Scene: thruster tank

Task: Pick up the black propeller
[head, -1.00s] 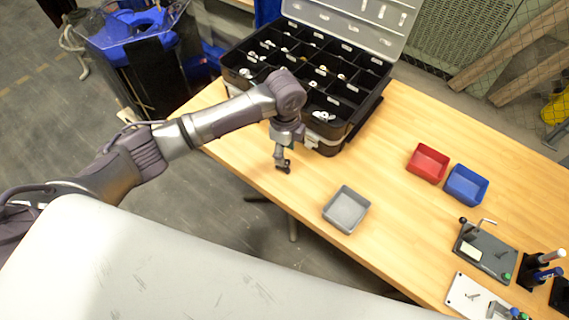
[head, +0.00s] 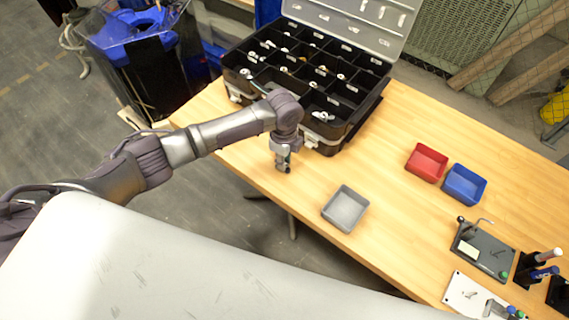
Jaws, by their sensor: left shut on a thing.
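My left gripper (head: 283,164) points down above the table's near left edge, just in front of the black compartment case. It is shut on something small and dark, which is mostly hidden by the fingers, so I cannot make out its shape. No black propeller shows clearly elsewhere. The open black case (head: 327,137) has many compartments with small light-coloured parts in some of them, and its dark interior hides any dark part. My right gripper is not in view.
A grey bin (head: 345,208) stands right of my left gripper. A red bin (head: 427,162) and a blue bin (head: 465,184) stand further right. A dark fixture plate (head: 484,250) and a white plate (head: 470,297) lie at the lower right. The table's middle is clear.

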